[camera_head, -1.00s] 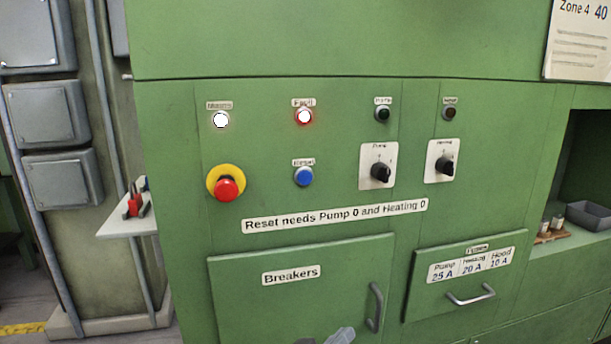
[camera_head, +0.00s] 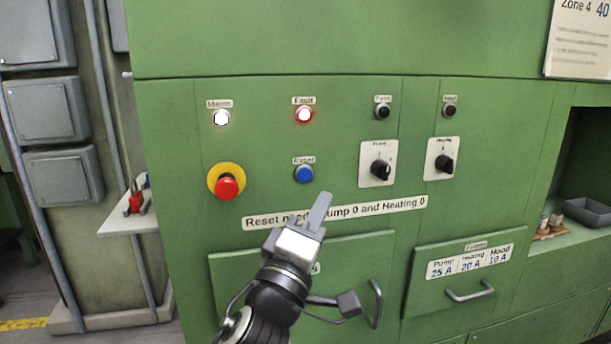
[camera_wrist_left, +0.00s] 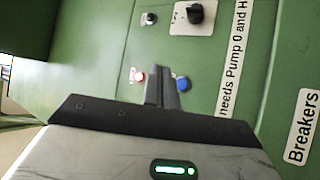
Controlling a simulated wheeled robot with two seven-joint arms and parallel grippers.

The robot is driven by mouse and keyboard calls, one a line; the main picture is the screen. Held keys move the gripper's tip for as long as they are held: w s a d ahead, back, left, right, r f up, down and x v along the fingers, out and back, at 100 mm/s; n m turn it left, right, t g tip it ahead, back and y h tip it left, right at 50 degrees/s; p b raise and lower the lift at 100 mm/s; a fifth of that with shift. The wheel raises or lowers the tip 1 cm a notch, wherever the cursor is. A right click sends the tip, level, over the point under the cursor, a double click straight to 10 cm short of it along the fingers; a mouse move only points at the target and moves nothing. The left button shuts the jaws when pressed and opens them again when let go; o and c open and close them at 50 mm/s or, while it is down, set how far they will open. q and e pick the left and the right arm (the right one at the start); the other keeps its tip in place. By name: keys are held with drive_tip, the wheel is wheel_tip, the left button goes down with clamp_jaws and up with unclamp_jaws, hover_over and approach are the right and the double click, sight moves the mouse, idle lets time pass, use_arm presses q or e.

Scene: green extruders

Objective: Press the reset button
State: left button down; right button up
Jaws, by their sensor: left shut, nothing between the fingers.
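The blue reset button (camera_head: 304,175) sits on the green panel under a small "Reset" label, below the lit red Fault lamp (camera_head: 304,115). My left gripper (camera_head: 322,205) is shut and empty, its fingertips in front of the panel a little below and right of the button in the head view. In the left wrist view the blue button (camera_wrist_left: 184,84) shows just right of the shut fingertips (camera_wrist_left: 163,70). The fingers look apart from the button. My right gripper is not in view.
A red emergency stop (camera_head: 228,187) on a yellow ring is to the left. The Pump knob (camera_head: 381,170) and Heating knob (camera_head: 444,164) are to the right. Below are the Breakers door handle (camera_head: 375,304) and a drawer handle (camera_head: 470,293). The Mains lamp (camera_head: 221,118) is lit white.

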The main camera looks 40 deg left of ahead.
use_arm(q)
drive_tip(key=shift+w+a, duration=1.35)
drive_tip(key=shift+a, duration=0.25)
drive_tip(key=shift+w+a, duration=1.3)
drive_tip(key=shift+a, duration=0.3)
drive_tip(key=shift+w+a, duration=0.3)
drive_tip(key=shift+w+a, duration=0.25)
drive_tip(key=shift+a, duration=0.05)
idle(0.6)
drive_tip(key=shift+s+d+p, duration=0.3)
drive_tip(key=shift+s+d, duration=0.25)
drive_tip(key=shift+d, duration=0.05)
drive_tip(key=s+d, duration=0.3)
drive_tip(key=shift+s+d, duration=0.1)
drive_tip(key=shift+d, duration=0.3)
